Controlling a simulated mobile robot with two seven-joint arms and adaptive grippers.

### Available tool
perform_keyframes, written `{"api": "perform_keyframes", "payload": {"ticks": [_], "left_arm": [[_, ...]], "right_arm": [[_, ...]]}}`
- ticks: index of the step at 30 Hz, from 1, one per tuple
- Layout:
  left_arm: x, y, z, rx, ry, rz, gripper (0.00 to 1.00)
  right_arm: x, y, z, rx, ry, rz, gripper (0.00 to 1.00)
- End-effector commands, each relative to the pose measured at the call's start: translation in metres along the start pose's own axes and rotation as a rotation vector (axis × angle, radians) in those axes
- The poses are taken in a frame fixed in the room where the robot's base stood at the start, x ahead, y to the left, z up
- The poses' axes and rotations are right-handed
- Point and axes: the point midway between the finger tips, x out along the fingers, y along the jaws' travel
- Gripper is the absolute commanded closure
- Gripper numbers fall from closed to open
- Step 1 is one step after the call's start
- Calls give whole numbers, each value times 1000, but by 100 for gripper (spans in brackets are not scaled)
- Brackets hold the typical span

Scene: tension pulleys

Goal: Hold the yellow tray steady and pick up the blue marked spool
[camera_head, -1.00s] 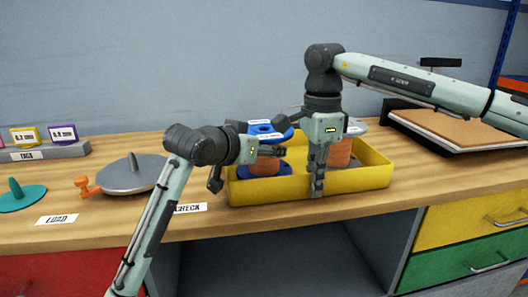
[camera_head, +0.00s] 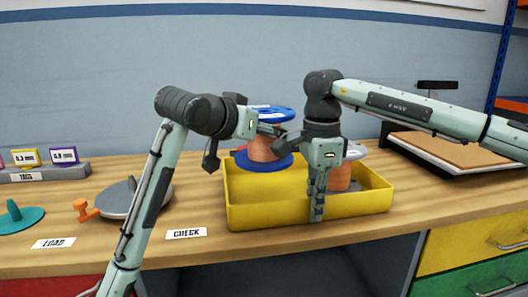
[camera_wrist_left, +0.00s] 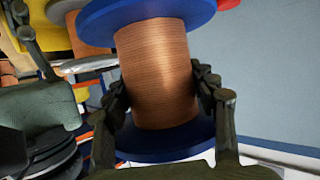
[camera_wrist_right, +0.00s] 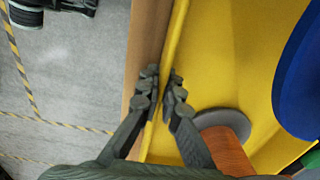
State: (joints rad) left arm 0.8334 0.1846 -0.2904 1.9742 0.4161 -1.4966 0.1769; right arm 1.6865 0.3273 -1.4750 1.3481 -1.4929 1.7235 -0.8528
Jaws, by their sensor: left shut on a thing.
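The blue marked spool (camera_head: 265,148) has blue flanges and a copper-coloured winding, with a pale label on top. My left gripper (camera_head: 277,132) is shut on its winding; in the left wrist view the fingers (camera_wrist_left: 160,88) sit on both sides of the winding (camera_wrist_left: 155,65). The spool is raised, its lower flange around the height of the tray's rim. The yellow tray (camera_head: 270,213) stands at the front of the bench. My right gripper (camera_head: 317,208) is shut on its front wall; in the right wrist view the fingers (camera_wrist_right: 162,92) straddle the yellow wall (camera_wrist_right: 176,40).
A second spool with grey flanges and copper winding (camera_head: 340,178) stands in the tray, partly hidden by my right gripper. A grey disc (camera_head: 118,198) and a CHECK label (camera_head: 187,233) lie left of the tray. A board in a dark frame (camera_head: 440,153) lies at the right.

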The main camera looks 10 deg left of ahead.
Motion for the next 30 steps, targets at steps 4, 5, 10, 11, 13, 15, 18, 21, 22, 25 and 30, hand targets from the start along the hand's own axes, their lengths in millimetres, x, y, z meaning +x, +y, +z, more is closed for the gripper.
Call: {"api": "perform_keyframes", "payload": {"ticks": [4,5,10,11,13,15,18,21,22,25,30], "left_arm": [[-4,0,-10,0,4,1,98],[-4,0,-10,0,4,1,98],[-4,0,-10,0,4,1,98],[-4,0,-10,0,4,1,98],[-4,0,-10,0,4,1,98],[-4,0,-10,0,4,1,98],[-4,0,-10,0,4,1,98],[-4,0,-10,0,4,0,98],[-4,0,-10,0,4,0,98],[-4,0,-10,0,4,0,98],[-4,0,-10,0,4,0,98]], "right_arm": [[-1,0,0,1,0,-1,100],[-1,0,0,1,0,-1,100],[-1,0,0,1,0,-1,100],[-1,0,0,1,0,-1,100],[-1,0,0,1,0,-1,88],[0,0,0,1,0,0,79],[0,0,0,1,0,0,71],[0,0,0,0,0,0,71],[0,0,0,0,0,0,71],[0,0,0,0,0,0,71],[-11,0,0,0,1,-1,71]]}}
